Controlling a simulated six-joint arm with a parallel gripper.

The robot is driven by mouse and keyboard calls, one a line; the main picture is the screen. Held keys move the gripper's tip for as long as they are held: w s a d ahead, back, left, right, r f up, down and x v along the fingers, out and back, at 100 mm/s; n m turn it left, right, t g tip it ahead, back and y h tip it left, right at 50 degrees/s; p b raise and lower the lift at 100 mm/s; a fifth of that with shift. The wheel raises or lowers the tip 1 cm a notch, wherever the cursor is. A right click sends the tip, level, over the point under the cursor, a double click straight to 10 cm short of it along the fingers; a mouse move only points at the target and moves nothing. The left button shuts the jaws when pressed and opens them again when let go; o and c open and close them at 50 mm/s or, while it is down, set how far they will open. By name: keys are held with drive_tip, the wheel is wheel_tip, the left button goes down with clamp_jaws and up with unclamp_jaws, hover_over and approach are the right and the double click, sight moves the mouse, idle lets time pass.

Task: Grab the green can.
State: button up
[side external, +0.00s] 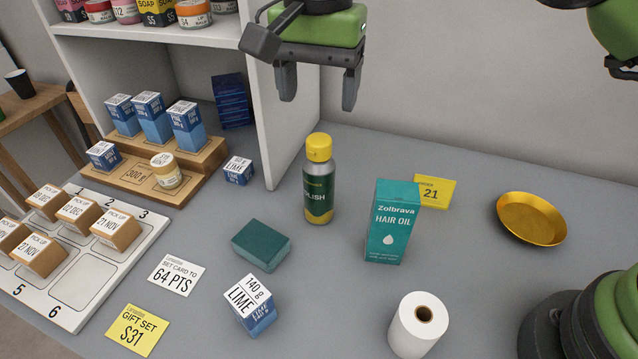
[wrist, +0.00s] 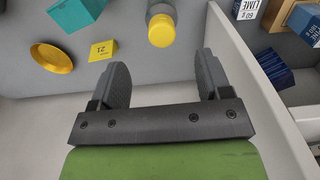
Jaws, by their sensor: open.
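The likeliest match for the green can is a grey and dark green polish container (side external: 319,195) with a yellow cap, upright on the grey counter. Its yellow cap also shows in the wrist view (wrist: 161,31), at the top centre. My gripper (side external: 318,98) is open and empty, above the container and apart from it. In the wrist view my gripper (wrist: 162,75) has its two fingers spread, with the cap beyond the gap between them. The lower body of the container is mostly out of the wrist view.
A teal hair oil box (side external: 393,222) stands right of the container, by a yellow 21 card (side external: 434,191) and gold dish (side external: 531,219). A dark green block (side external: 261,245), lime box (side external: 250,304) and white roll (side external: 417,325) are nearer. A white shelf wall (side external: 290,130) rises left.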

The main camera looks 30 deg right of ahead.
sight(319, 139)
drive_tip(key=f, duration=0.9)
drive_tip(key=shift+w+d+f, duration=0.15)
drive_tip(key=shift+w+f, duration=0.05)
clamp_jaws()
